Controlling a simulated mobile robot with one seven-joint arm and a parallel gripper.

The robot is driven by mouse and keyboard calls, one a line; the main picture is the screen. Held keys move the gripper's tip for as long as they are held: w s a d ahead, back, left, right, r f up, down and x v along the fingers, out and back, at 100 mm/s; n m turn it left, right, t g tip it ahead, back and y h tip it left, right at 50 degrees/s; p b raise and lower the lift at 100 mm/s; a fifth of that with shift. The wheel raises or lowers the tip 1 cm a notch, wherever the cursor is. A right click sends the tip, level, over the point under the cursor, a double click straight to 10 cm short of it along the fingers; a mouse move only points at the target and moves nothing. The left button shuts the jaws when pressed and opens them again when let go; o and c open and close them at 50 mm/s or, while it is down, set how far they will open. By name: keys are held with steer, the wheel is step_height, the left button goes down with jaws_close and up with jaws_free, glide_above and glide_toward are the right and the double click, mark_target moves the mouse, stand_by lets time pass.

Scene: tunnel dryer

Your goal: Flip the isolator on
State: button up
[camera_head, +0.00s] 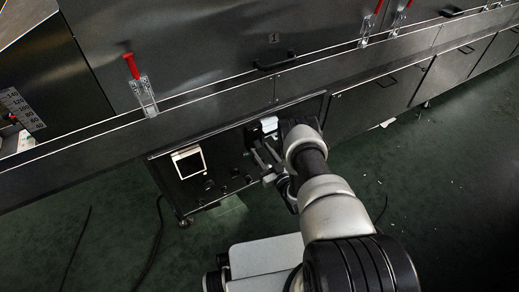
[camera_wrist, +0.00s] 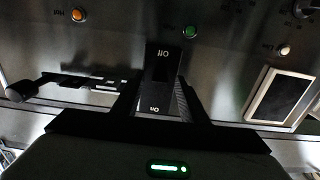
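The isolator (camera_wrist: 163,62) is a dark block on the machine's control panel, marked "Off" at one end and "On" at the other; the lettering is upside down in the wrist view. My gripper (camera_wrist: 160,92) is right in front of it, its two dark fingers apart, one on each side of the block. I cannot tell whether the fingers touch it. In the head view my gripper (camera_head: 264,158) is at the panel, and my arm hides the isolator.
The panel (camera_head: 222,155) carries a small screen (camera_head: 188,162), also in the wrist view (camera_wrist: 280,98). Orange (camera_wrist: 78,15), green (camera_wrist: 190,31) and pale yellow (camera_wrist: 282,49) buttons are near the isolator. A black lever-like part (camera_wrist: 40,87) is at left. Green floor (camera_head: 120,230) lies before the machine.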

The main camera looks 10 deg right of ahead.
mark_target(257, 142)
steer(key=shift+c, duration=0.4)
jaws_close()
steer(key=r+g+p, duration=0.1)
steer(key=r+p, duration=0.1)
steer(key=p, duration=0.1)
steer(key=shift+s+g+h, duration=0.1)
steer(key=shift+g+h, duration=0.2)
steer(key=shift+g, duration=0.1)
steer(key=r+g+p, duration=0.1)
steer(key=p, duration=0.1)
steer(key=shift+g+p, duration=0.3)
steer(key=shift+p, duration=0.1)
steer(key=r+g+p, duration=0.1)
steer(key=g+h+p, duration=0.1)
steer(key=g+p, duration=0.1)
steer(key=shift+w+r+h, duration=0.2)
steer(key=shift+r+h, duration=0.1)
steer(key=shift+r, duration=0.1)
steer(key=shift+w+a+r+g+h, duration=0.1)
steer(key=shift+w+r+g+h, duration=0.15)
steer(key=shift+g, duration=0.6)
steer(key=shift+w+a+r+g+h, duration=0.15)
steer(key=shift+r+g+h, duration=0.2)
steer(key=shift+g, duration=0.45)
steer(key=shift+w+d+r+g+h, duration=0.1)
steer(key=shift+w+r+g+h, duration=0.15)
steer(key=shift+g, duration=0.6)
steer(key=shift+a+r, duration=0.1)
steer(key=shift+o, duration=0.4)
jaws_free()
